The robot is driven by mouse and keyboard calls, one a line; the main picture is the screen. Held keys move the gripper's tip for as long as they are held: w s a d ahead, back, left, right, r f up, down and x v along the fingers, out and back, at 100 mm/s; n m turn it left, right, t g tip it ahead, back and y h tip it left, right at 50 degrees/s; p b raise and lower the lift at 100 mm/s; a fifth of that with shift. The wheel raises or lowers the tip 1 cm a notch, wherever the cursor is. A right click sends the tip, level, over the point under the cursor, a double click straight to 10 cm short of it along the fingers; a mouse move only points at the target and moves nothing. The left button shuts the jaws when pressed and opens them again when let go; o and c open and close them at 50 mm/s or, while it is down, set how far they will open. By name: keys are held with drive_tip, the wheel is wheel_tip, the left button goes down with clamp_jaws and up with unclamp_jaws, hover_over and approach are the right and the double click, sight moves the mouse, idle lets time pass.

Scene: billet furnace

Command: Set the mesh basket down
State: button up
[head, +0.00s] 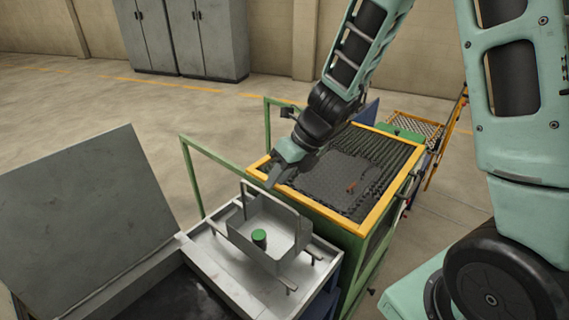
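The mesh basket (283,241) is a light grey open box with a tall handle frame (285,204) rising over it. A short green cylinder (259,238) stands inside. The basket is over a small rail stand (304,253) on the pale ledge of a grey tank; it looks level, but I cannot tell whether its underside touches the rails. My gripper (270,182) points down at the top bar of the handle, its fingertips at or just behind the bar. The finger gap is too small to see, so its grip on the bar is unclear.
Behind it stands a green cart with a yellow-rimmed top (379,199) and dark mesh bed. A green rail (212,153) rises behind the tank. The tank's grey lid (85,220) stands open at left. Grey cabinets (186,38) line the far wall, with open floor before them.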

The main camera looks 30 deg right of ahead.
drive_tip(key=s+a+r+m+g+h, duration=0.1)
drive_tip(key=s+a+r+m, duration=0.1)
drive_tip(key=s+m, duration=0.5)
drive_tip(key=s+a+r+m+g+h, duration=0.1)
drive_tip(key=s+a+r+m+h, duration=0.1)
drive_tip(key=s+m, duration=0.6)
drive_tip(key=s+a+r+m+h, duration=0.1)
drive_tip(key=s+a+r+m, duration=0.2)
drive_tip(key=m, duration=1.4)
drive_tip(key=s+a, duration=0.3)
drive_tip(key=s, duration=0.2)
drive_tip(key=shift+s+r+g+h, duration=0.2)
drive_tip(key=shift+g+h, duration=0.1)
drive_tip(key=shift+g, duration=0.1)
wheel_tip(320, 180, down, 5)
drive_tip(key=b, duration=0.4)
drive_tip(key=shift+w+r, duration=0.1)
drive_tip(key=shift+r, duration=0.1)
